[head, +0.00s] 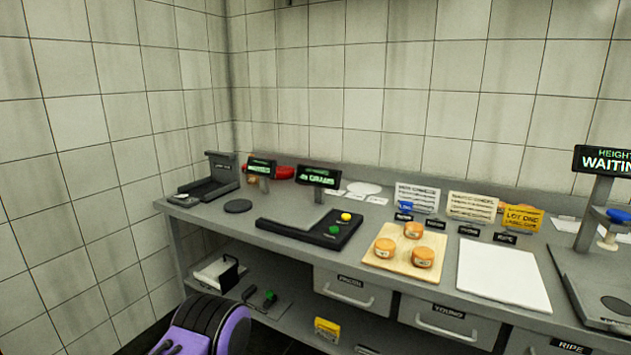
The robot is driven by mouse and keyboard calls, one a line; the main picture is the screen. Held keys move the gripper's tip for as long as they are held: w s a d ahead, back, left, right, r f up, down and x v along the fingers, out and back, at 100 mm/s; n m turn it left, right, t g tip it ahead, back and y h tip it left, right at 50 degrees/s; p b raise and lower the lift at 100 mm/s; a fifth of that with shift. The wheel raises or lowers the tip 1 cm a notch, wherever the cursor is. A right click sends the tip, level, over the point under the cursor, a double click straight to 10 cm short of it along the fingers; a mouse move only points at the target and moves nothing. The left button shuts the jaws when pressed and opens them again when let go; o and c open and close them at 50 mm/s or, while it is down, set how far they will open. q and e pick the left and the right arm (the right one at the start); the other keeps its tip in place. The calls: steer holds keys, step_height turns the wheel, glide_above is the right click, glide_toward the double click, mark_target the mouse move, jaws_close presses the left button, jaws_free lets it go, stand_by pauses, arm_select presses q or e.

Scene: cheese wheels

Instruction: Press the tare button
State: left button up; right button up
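A dark scale (290,228) with a grey weighing plate (297,214) sits on the counter left of centre. At its right end are a yellow button (346,216) and a green button (333,230). Their labels are too small to read, so I cannot tell which is tare. A lit display (319,177) stands behind the scale, its text too blurred to read. The plate looks empty. A purple and black part, apparently of my arm, shows at the bottom left, well below and in front of the scale. No gripper fingers can be made out.
Several orange cheese wheels (422,257) sit on a wooden board (401,262) right of the scale. A white sheet (499,277) lies further right. A second display (261,166) and a black disc (238,206) are left of the scale. Drawers and a shelf lie below.

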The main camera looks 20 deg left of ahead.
arm_select(q)
jaws_close()
stand_by(1.8)
